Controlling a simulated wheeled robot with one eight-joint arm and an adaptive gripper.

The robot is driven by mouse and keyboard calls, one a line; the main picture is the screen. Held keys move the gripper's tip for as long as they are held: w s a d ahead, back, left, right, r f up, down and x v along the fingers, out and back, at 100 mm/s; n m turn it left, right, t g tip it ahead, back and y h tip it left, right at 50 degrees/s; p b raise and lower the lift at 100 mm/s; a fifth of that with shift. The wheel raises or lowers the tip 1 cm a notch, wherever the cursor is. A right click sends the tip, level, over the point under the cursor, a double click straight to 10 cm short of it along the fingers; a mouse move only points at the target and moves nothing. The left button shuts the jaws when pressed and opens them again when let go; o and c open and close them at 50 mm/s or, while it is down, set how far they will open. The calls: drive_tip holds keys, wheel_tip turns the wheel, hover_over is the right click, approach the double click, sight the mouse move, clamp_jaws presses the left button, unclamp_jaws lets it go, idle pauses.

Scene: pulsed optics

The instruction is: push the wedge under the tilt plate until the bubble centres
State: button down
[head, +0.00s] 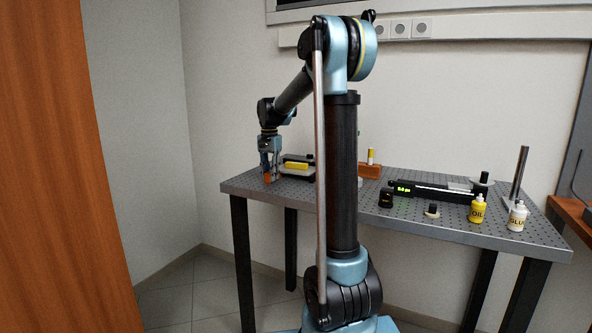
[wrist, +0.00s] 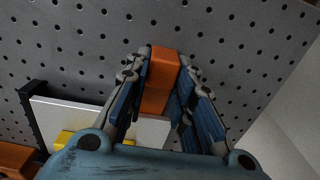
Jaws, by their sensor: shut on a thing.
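An orange wedge (head: 267,179) sits between the fingers of my gripper (head: 269,170) at the left end of the perforated table. In the wrist view my gripper (wrist: 164,75) is shut on the wedge (wrist: 160,82), with blue ribbed fingers on both sides. The tilt plate (head: 298,175) is just right of the gripper in the head view, with a yellow level (head: 296,165) on top. In the wrist view the pale plate (wrist: 75,113) and part of the yellow level (wrist: 80,144) show left of the fingers. The bubble cannot be made out. Whether the wedge touches the plate is hidden.
An orange holder (head: 369,172) with a yellow-capped item stands behind the arm. A black device with a green display (head: 403,189), an oil bottle (head: 478,209) and a glue bottle (head: 517,215) stand to the right. The perforated table (wrist: 240,35) is bare beyond the fingertips.

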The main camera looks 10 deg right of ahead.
drive_tip(key=shift+w+d, duration=0.5)
drive_tip(key=shift+w, duration=0.15)
drive_tip(key=shift+w+d, duration=0.15)
drive_tip(key=shift+w, duration=0.05)
idle(1.1)
idle(0.5)
drive_tip(key=c, duration=1.3)
unclamp_jaws()
wheel_tip(320, 180, up, 12)
